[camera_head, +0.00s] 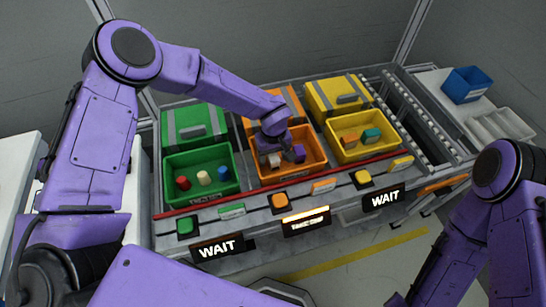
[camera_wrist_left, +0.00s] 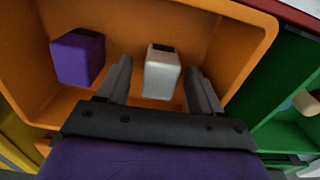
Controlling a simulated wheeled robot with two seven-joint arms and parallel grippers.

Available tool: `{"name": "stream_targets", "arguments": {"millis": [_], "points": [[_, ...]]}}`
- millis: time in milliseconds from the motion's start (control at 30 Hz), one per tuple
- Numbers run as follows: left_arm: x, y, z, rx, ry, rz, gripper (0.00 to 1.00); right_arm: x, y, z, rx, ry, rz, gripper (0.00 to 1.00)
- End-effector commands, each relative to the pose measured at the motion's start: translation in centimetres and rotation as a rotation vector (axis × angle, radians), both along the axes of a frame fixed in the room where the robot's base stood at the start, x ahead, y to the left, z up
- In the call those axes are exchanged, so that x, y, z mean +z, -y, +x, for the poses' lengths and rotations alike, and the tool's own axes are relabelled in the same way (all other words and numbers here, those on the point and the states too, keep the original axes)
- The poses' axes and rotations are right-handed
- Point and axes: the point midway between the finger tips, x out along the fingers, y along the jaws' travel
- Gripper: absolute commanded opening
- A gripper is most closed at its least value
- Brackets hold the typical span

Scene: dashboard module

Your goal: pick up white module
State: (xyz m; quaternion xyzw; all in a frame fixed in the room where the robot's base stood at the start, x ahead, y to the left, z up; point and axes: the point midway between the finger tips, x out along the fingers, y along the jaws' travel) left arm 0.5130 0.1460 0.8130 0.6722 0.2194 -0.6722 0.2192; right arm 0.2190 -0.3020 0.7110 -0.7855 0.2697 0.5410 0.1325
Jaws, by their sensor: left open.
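The white module (camera_wrist_left: 162,75) is a small upright block with a dark top, inside the orange bin (camera_wrist_left: 195,20). In the head view the white module (camera_head: 275,161) shows small beside my gripper. My left gripper (camera_wrist_left: 158,78) is open inside the bin, with one finger on each side of the white module. I cannot tell whether either finger touches it. In the head view my left gripper (camera_head: 283,154) reaches down into the orange bin (camera_head: 293,175). A purple module (camera_wrist_left: 77,57) stands left of the fingers in the wrist view. My right gripper is out of view.
A green bin (camera_head: 200,198) with red, cream and blue pieces stands to the left. A yellow bin (camera_head: 365,155) with orange and teal pieces stands to the right. The orange bin's walls surround my left gripper. A blue bin (camera_head: 467,85) sits at the far right.

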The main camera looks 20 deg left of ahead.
Motion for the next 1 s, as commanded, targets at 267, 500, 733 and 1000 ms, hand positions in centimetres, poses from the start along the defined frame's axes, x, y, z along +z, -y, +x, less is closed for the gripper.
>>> {"name": "stream_targets", "arguments": {"millis": [267,500,733,1000], "points": [[-0.9,0.1,0.1,-0.001,-0.001,-0.001,0.66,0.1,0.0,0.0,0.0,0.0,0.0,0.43],[-0.9,0.1,0.1,-0.002,-0.001,-0.001,0.1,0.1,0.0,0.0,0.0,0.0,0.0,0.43],[-0.9,0.1,0.0,-0.002,-0.003,0.0,0.09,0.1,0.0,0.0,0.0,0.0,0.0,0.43],[2.1,0.1,0.1,-0.001,0.001,-0.002,0.09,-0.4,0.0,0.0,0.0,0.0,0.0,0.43]]}}
